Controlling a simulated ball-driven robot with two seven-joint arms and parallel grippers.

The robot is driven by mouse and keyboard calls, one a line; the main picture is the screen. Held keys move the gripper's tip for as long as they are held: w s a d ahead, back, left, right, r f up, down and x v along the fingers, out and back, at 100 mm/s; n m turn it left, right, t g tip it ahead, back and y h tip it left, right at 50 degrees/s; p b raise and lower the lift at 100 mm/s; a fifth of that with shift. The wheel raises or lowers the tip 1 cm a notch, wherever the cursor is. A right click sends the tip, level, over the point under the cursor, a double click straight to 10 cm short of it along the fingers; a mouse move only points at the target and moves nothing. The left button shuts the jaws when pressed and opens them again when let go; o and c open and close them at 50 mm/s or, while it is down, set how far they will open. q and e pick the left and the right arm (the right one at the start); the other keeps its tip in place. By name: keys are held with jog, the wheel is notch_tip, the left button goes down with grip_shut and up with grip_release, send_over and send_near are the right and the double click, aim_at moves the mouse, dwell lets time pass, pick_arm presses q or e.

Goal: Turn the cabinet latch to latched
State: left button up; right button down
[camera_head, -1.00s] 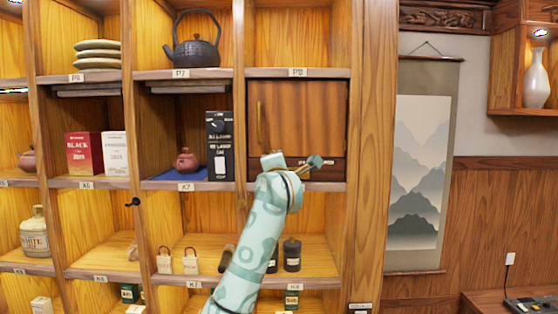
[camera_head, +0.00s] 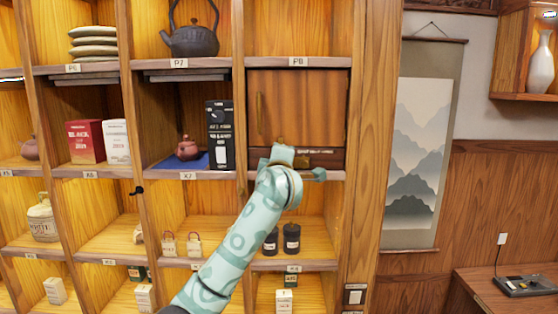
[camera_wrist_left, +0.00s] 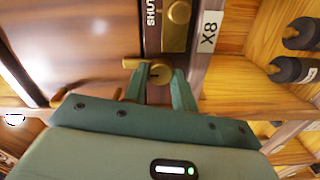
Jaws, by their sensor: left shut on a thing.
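The cabinet door (camera_head: 300,105) is brown wood and closed in the head view. A darker strip (camera_head: 325,158) with small lettering runs below it. In the wrist view the brass latch (camera_wrist_left: 159,73) has a round hub and a short bar reaching left. My left gripper (camera_wrist_left: 158,88) has one green finger on each side of the latch and is shut on it. In the head view my left gripper (camera_head: 282,150) is at the lower edge of the door and hides most of the latch. My right gripper is in neither view.
A brass fitting with a knob (camera_wrist_left: 178,14) is beside the latch, near a label reading SHUT, partly cut off. The door's vertical handle (camera_head: 260,113) is at its left. Two dark canisters (camera_head: 291,238) stand on the shelf below. A black box (camera_head: 218,135) stands left of the cabinet.

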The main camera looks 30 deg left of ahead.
pick_arm(q)
jog(key=shift+f, duration=0.1)
jog(key=o, duration=1)
jog(key=b+v, duration=0.3)
jog(key=v, duration=1.3)
jog(key=shift+s, duration=0.2)
